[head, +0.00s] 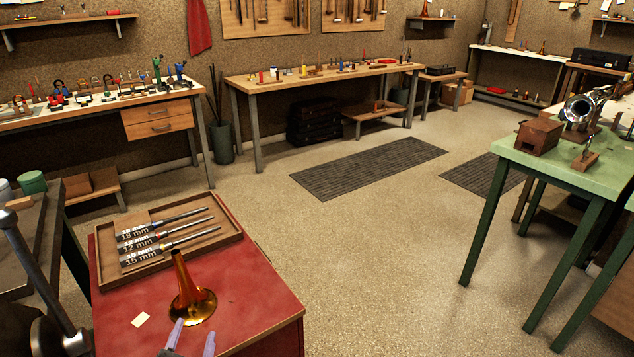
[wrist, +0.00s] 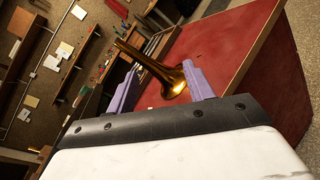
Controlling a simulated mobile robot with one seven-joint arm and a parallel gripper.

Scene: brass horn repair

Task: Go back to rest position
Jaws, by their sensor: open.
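My gripper (head: 193,341) shows at the bottom of the head view, with its pale purple fingertips in front of the red bench top (head: 262,292). In the wrist view my gripper (wrist: 160,88) has its two purple fingers wide apart, with nothing held between them. A brass horn bell (head: 190,300) stands upright on the red top, flared end down, just beyond my fingertips in the head view. The same bell (wrist: 166,78) appears between and beyond the fingers in the wrist view. I see no contact with it.
A wooden tray (head: 236,236) with several labelled rods lies behind the bell. A small pale card (head: 140,319) lies left of it. A green table (head: 555,160) with a wooden box (head: 539,137) stands at right. The floor (head: 380,260) between is clear.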

